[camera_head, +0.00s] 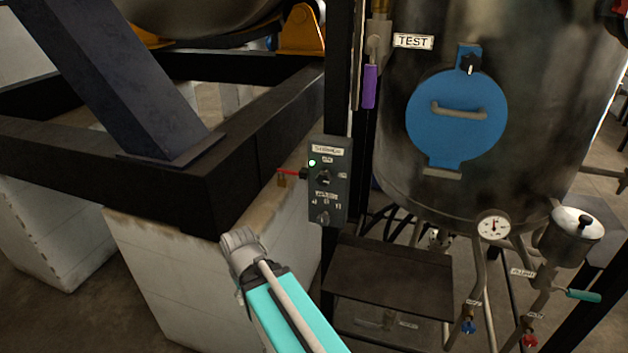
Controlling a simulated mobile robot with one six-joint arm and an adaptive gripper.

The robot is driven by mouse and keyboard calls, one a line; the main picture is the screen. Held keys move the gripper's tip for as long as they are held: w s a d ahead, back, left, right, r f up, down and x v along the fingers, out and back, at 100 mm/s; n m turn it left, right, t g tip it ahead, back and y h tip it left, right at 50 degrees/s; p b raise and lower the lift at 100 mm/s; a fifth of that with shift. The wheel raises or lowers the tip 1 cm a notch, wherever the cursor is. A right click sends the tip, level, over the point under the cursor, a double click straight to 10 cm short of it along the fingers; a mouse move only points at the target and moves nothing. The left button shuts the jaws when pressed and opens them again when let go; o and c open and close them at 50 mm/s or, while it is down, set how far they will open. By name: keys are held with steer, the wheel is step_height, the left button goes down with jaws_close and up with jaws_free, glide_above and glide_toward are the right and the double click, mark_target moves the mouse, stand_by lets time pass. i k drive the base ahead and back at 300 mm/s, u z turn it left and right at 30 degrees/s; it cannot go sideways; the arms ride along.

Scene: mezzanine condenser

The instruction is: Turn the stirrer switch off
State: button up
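The grey control box (342,211) is mounted on a dark upright post in the middle of the view. Its top label appears to read as the stirrer, though the lettering is blurred. A green lamp (312,162) is lit on its upper left. Below the lamp is a dark rotary switch (323,177) with small labels around it; its exact setting is too small to read. A second, lighter knob (322,218) sits lower, with several small marks above it. My arm shows at the bottom, below and left of the box, apart from it; no gripper fingers are visible.
A red lever (289,172) juts left from the box, with a small brass piece below. A steel vessel with a blue hatch (456,120) stands right. A dark step (390,275) lies below. A black beam frame on pale blocks (175,280) fills the left.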

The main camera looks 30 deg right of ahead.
mark_target(324, 179)
steer(key=k, duration=1)
steer(key=z, duration=1.05)
steer(key=i, duration=0.5)
steer(key=u, duration=0.05)
